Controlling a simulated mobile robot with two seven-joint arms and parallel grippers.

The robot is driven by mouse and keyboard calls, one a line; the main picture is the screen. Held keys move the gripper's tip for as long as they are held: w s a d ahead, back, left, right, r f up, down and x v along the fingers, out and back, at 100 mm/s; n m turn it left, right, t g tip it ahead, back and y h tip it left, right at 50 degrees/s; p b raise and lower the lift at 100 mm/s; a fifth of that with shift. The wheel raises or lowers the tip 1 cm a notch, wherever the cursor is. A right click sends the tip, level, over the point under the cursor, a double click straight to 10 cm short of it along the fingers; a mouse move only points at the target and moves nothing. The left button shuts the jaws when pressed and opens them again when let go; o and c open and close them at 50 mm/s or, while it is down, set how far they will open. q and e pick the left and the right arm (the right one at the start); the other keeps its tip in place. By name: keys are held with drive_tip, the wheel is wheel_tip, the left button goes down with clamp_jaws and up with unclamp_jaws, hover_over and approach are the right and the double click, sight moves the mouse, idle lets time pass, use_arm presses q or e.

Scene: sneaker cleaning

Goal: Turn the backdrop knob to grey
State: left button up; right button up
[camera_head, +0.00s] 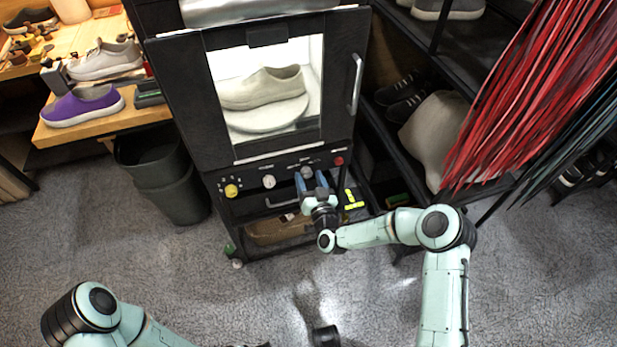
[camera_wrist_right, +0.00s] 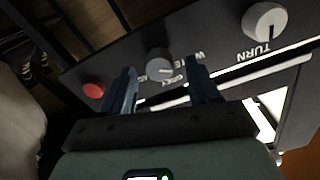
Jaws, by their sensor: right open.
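A dark-grey knob (camera_wrist_right: 159,60) sits on the black control panel of the photo booth, beside labels that partly read WHITE and GREY. In the head view the same knob (camera_head: 307,172) is just beyond my gripper's tips. My right gripper (camera_head: 312,184) is at the panel front, fingers pointing at this knob. In the right wrist view the two open blue fingers (camera_wrist_right: 163,72) stand on either side of the knob, and I cannot tell whether they touch it. The pointer's exact setting is too small to read.
A red button (camera_wrist_right: 93,90) and a pale knob labelled TURN (camera_wrist_right: 265,20) flank the grey knob. A yellow knob (camera_head: 231,190) is further left. Behind the booth's glass door a pale shoe (camera_head: 262,88) rests on a white turntable (camera_head: 268,118). A dark bin (camera_head: 175,195) stands left.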

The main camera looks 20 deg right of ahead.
drive_tip(key=shift+w, duration=0.65)
drive_tip(key=c, duration=1)
drive_tip(key=shift+c, duration=0.2)
